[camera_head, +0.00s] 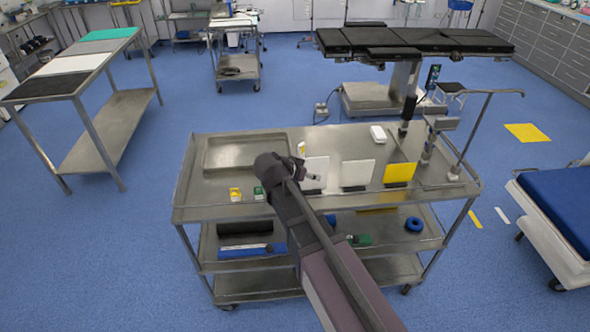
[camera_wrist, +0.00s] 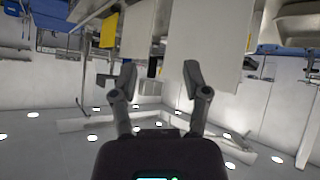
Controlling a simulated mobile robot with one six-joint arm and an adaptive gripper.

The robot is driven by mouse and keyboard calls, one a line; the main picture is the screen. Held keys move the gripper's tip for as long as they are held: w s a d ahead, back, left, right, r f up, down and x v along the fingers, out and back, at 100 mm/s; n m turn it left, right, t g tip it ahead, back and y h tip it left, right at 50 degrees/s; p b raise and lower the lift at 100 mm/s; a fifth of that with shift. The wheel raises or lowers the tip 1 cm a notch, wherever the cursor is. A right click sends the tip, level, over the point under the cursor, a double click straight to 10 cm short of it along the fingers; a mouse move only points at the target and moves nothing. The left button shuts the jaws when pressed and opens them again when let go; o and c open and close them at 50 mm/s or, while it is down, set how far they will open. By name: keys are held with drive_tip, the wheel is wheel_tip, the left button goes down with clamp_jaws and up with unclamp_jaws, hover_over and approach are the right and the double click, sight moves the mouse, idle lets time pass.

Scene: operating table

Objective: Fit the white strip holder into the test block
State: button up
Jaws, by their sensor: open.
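My gripper (camera_head: 311,178) is open and empty at the end of my arm, in front of the left white panel (camera_head: 317,165) on the steel trolley. In the wrist view, which looks upside down, its two fingers (camera_wrist: 161,78) stand apart with nothing between them. I cannot tell for sure which thing is the white strip holder or the test block. A small yellow-and-white item (camera_head: 235,194) and a small green item (camera_head: 258,193) sit near the trolley's front edge, left of my gripper. A small white piece (camera_head: 301,149) shows just behind my wrist.
A second white panel (camera_head: 357,173) and a yellow panel (camera_head: 400,172) stand to the right. A white box (camera_head: 378,134) lies behind them. A shallow steel tray (camera_head: 230,150) fills the back left. A metal stand (camera_head: 470,140) rises at the right end. The front right trolley top is clear.

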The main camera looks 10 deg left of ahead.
drive_tip(key=s+d+f+n+g+y+b, duration=0.1)
drive_tip(key=s+d+f, duration=0.3)
drive_tip(key=d, duration=0.4)
drive_tip(key=s+d+f+n+g+y+b, duration=0.2)
drive_tip(key=s+d+f+g+y+b, duration=0.1)
drive_tip(key=d, duration=0.5)
drive_tip(key=s+d+f+n+g+y+b, duration=0.2)
drive_tip(key=s+d+f, duration=0.4)
drive_tip(key=d, duration=0.3)
drive_tip(key=shift+f+g+y+b, duration=0.3)
drive_tip(key=shift+f+g+b, duration=0.5)
drive_tip(key=shift+g, duration=0.1)
drive_tip(key=shift+s, duration=0.1)
